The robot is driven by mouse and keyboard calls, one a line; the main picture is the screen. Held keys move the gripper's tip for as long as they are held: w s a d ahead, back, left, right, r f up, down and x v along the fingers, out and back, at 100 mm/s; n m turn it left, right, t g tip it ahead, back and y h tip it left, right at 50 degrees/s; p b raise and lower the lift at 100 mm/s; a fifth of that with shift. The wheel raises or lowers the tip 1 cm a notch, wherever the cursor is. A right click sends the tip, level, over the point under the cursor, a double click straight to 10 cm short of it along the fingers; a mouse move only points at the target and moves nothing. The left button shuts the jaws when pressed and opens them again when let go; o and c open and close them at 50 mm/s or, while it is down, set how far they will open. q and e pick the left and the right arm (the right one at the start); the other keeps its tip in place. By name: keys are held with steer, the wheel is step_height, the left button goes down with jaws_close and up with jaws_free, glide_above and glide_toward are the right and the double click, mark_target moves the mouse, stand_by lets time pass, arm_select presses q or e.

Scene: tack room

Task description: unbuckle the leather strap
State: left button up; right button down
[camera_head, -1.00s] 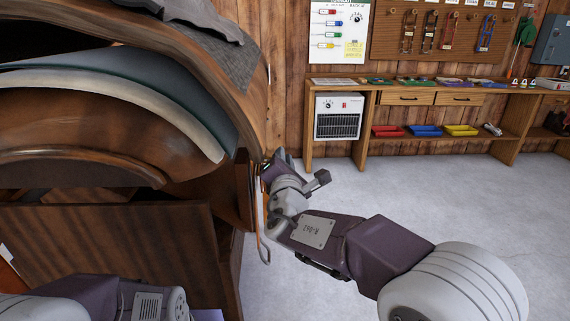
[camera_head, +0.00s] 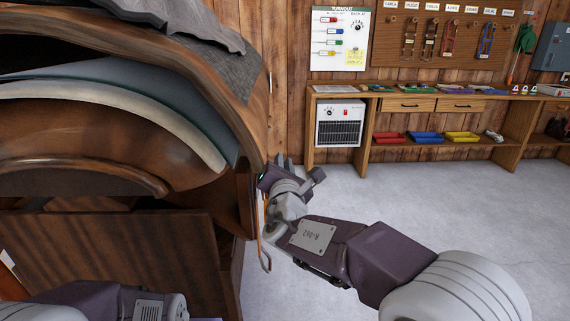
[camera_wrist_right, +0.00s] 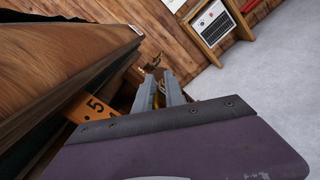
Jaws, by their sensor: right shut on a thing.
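The saddle (camera_head: 110,130) with its brown leather flap fills the left of the head view. A narrow tan strap (camera_head: 260,235) hangs at its right edge and ends in a metal loop (camera_head: 266,262). In the right wrist view a tan leather piece with holes and a "5" (camera_wrist_right: 88,106) sticks out beside the fingers. My right gripper (camera_head: 284,160) is at the saddle's right edge. In the wrist view its fingers (camera_wrist_right: 160,82) are shut on a small brass-coloured part, mostly hidden between them; I cannot tell its full shape. My left arm shows at the bottom left, its gripper out of view.
A wooden bench (camera_head: 435,99) with a heater (camera_head: 339,123) and several coloured trays (camera_head: 424,131) stands along the back wall. Straps hang on a board (camera_head: 440,40) above it. The grey floor (camera_head: 430,190) right of the saddle is clear.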

steer(key=c, duration=1.6)
jaws_free()
steer(key=shift+a+r, duration=0.1)
steer(key=shift+a, duration=0.2)
steer(key=shift+o, duration=0.2)
steer(key=shift+a, duration=0.2)
steer(key=shift+d, duration=0.1)
steer(key=s+p, duration=0.1)
steer(key=s, duration=0.8)
steer(key=shift+p, duration=0.3)
steer(key=shift+s, duration=0.1)
